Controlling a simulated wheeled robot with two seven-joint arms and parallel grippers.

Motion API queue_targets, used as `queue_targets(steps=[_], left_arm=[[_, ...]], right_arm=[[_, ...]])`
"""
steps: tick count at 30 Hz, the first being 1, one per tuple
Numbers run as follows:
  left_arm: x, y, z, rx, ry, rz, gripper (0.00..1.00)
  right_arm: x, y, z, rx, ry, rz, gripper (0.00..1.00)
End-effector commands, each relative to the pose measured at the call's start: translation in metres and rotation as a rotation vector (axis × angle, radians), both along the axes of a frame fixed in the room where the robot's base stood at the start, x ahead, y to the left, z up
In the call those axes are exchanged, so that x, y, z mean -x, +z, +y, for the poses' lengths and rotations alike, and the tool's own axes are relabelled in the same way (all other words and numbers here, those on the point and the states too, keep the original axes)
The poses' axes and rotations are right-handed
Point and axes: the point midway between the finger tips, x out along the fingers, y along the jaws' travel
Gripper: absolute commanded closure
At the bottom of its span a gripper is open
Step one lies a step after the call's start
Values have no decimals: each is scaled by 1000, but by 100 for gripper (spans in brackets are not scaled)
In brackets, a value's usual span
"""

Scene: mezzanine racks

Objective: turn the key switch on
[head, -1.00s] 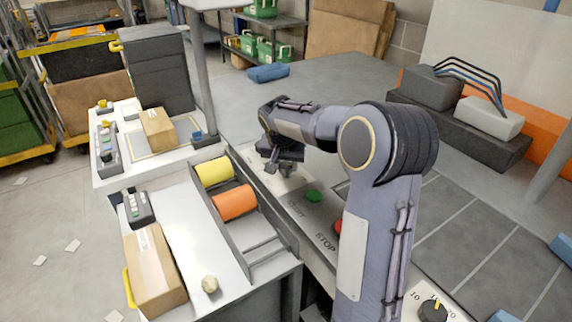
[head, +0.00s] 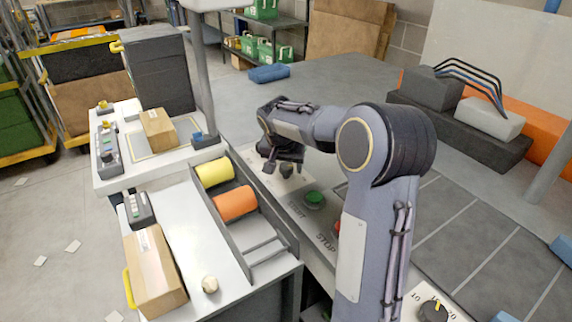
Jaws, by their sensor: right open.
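The key switch (head: 287,171) is a small dark knob on the light control panel strip, beyond the green START button (head: 314,199). My right gripper (head: 277,168) hangs over the panel at the key switch, its open fingers pointing down. In this view the fingers overlap the switch's upper left side, and I cannot tell whether they touch it. The arm's forearm hides part of the panel, and the red STOP button (head: 337,228) is mostly behind it. My left gripper is not in view.
A tray (head: 279,243) with yellow and orange rolls lies left of the panel. A dial (head: 433,310) sits at the lower right. The grey deck behind is mostly clear.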

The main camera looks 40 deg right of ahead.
Motion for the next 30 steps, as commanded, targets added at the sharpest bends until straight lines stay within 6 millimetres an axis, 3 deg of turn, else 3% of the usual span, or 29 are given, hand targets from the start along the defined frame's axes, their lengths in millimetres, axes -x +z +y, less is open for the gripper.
queue_targets(steps=[5,17,30], left_arm=[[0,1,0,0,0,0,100],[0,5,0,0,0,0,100],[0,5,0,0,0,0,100]], right_arm=[[2,11,3,0,2,-3,43],[16,67,22,-1,2,-3,43],[18,72,24,0,0,0,43]])
